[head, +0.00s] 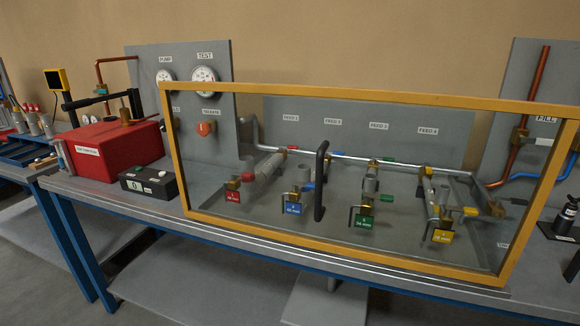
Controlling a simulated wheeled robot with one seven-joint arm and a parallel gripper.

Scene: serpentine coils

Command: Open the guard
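The guard (350,93) is a clear panel in a yellow frame standing upright along the front of the bench. It is down in front of the feed pipework, so it looks closed. A black vertical bar handle (321,181) is on the panel, a little left of its middle. Through the panel I see several valves with coloured tags, including a red tag (232,197), a blue tag (293,209), a green tag (362,223) and a yellow tag (442,236). My gripper is not in view.
A red box (110,147) and a black meter box (149,183) stand on the bench left of the guard. A grey board with gauges (204,82) rises behind. A black item (565,215) stands at the right. The floor (60,270) at lower left is clear.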

